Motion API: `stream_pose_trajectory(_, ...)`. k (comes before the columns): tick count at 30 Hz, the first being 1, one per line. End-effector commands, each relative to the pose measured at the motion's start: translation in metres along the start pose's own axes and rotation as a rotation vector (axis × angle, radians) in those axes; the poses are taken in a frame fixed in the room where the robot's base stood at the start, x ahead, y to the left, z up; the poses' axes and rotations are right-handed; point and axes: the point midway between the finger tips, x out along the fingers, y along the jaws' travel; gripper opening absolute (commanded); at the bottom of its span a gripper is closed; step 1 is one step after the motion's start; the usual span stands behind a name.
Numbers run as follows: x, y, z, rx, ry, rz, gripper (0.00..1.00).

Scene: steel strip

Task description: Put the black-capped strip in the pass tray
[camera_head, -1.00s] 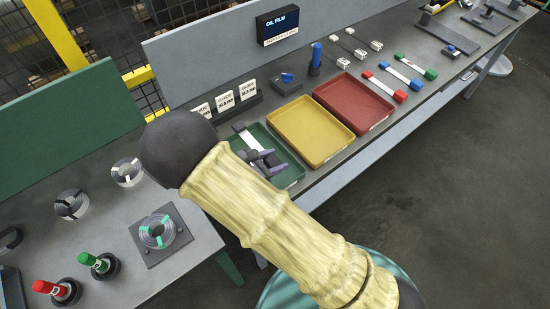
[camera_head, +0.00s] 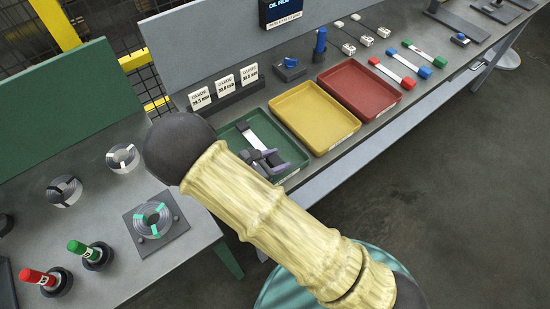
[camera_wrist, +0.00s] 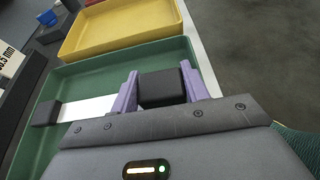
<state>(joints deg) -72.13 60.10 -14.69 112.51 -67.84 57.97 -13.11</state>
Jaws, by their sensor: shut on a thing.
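The black-capped strip is a pale flat bar (camera_wrist: 90,108) with a dark block at each end. My gripper (camera_wrist: 160,90) is shut on its near black cap (camera_wrist: 162,88), one purple finger on each side. The far black cap (camera_wrist: 45,113) points left in the wrist view. The strip lies within the outline of the green tray (camera_wrist: 85,70); whether it touches the floor I cannot tell. In the head view the strip (camera_head: 250,138), my gripper (camera_head: 264,161) and the green tray (camera_head: 283,150) show beyond my forearm, which hides part of the tray.
A yellow tray (camera_head: 347,122) and a red tray (camera_head: 397,93) stand right of the green one. Several capped strips, including a red-and-blue one (camera_head: 398,74), lie farther right. Guide cards (camera_head: 225,85) stand behind the green tray. Wire coils (camera_head: 152,218) sit on the left bench.

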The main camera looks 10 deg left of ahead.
Motion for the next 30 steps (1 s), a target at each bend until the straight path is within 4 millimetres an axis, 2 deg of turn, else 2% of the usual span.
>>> stream_pose_trajectory(12, 0.0001, 0.0007, -0.0049, 0.0, 0.0, 0.004, 0.19)
stream_pose_trajectory(13, -0.0001, 0.0008, -0.0049, 0.0, 0.0, 0.004, 0.51)
stream_pose_trajectory(16, -0.0005, 0.0009, -0.0051, -0.001, 0.0, 0.005, 0.71)
stream_pose_trajectory(30, 0.0004, -0.0007, -0.0061, -0.002, 0.002, 0.001, 0.71)
